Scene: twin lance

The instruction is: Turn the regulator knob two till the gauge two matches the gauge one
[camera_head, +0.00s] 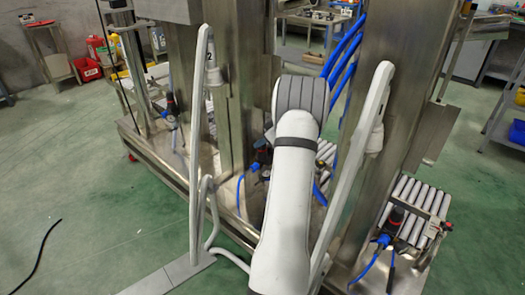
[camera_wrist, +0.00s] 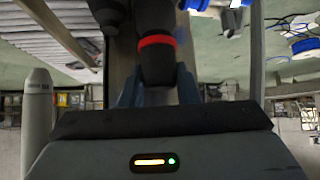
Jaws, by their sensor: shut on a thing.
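A dark regulator knob (camera_wrist: 157,62) with a red ring stands in the middle of the wrist view. My gripper (camera_wrist: 158,84) is shut on it, with one finger on each side. In the head view my own arm hides the gripper and whatever it holds. A dark regulator with red parts (camera_head: 262,155) shows just left of my arm, and another regulator (camera_head: 395,218) with a red ring stands at the lower right. No gauge dial can be read in either view, and I cannot tell which is gauge one or two.
A white lance marked 2 (camera_head: 209,75) stands left of my arm, and a second white lance (camera_head: 375,110) stands close on its right. Steel columns (camera_head: 245,90) and blue hoses (camera_head: 345,50) are behind. The green floor (camera_head: 75,185) at left is mostly open, with a black cable.

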